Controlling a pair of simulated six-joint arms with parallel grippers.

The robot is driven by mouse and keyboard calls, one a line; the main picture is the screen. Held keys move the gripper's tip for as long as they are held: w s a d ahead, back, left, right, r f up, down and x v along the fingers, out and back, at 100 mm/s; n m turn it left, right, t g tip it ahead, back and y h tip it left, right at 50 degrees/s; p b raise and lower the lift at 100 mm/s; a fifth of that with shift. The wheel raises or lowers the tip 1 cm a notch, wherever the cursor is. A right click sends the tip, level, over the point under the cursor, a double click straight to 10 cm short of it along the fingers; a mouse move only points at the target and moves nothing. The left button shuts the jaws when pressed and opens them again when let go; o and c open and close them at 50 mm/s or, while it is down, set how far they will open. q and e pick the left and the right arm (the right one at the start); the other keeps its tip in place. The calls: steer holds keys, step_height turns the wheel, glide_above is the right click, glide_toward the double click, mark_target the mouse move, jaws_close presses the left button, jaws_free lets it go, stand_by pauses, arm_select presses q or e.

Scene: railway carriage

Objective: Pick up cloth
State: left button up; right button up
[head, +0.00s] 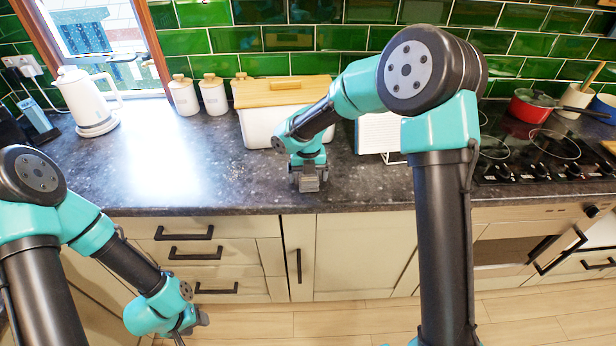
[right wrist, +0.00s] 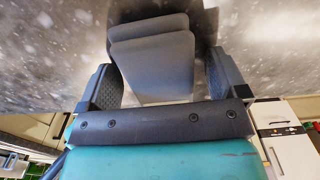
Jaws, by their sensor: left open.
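A grey folded cloth (right wrist: 152,62) lies on the dark speckled countertop in the right wrist view, two layers showing. My right gripper (right wrist: 165,82) is open, with one finger on each side of the cloth; the cloth's near end is hidden behind the gripper body. In the head view my right gripper (head: 309,185) points down near the counter's front edge, and it mostly hides the cloth. My left gripper (head: 192,324) is open and empty, low in front of the cabinets, away from the counter.
A white bin with a wooden lid (head: 286,92) stands behind my right gripper, and a white rack (head: 380,133) stands to its right. A white kettle (head: 90,100) and canisters (head: 199,95) are at the back left. A red pot (head: 531,106) sits on the hob.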

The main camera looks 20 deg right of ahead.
steer(key=c, duration=1)
steer(key=shift+r, duration=1.8)
steer(key=s+a, duration=0.1)
steer(key=s, duration=0.4)
steer(key=s+a+r, duration=0.1)
steer(key=s+a, duration=0.1)
steer(key=s, duration=0.3)
steer(key=s+a, duration=0.1)
steer(key=s, duration=0.4)
steer(key=shift+s+a+r, duration=0.2)
